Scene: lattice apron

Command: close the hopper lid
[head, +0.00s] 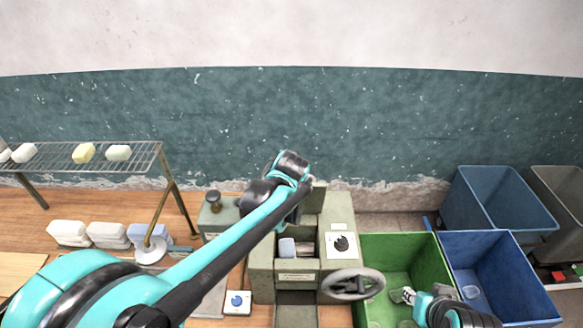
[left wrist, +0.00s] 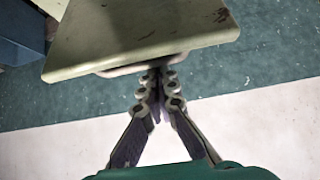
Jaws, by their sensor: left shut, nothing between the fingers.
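The hopper (head: 262,262) is a grey-green box at the bottom middle of the head view, its top open and some pale and brown pieces inside. Its lid (head: 317,197) stands raised at the far side, partly hidden by my left arm. In the left wrist view the lid (left wrist: 140,28) is a worn pale panel across the top, with a thin handle bar (left wrist: 130,69) under its edge. My left gripper (left wrist: 159,76) is shut and empty, its tips close to the bar; contact is unclear. My right gripper (head: 408,296) is over the green bin, its fingers too small to judge.
A handwheel (head: 353,284) and a dial panel (head: 341,243) are right of the hopper. A green bin (head: 372,248) and blue bins (head: 510,247) stand farther right. A wire rack (head: 60,157) with several blocks and stacked white blocks (head: 68,232) are at left.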

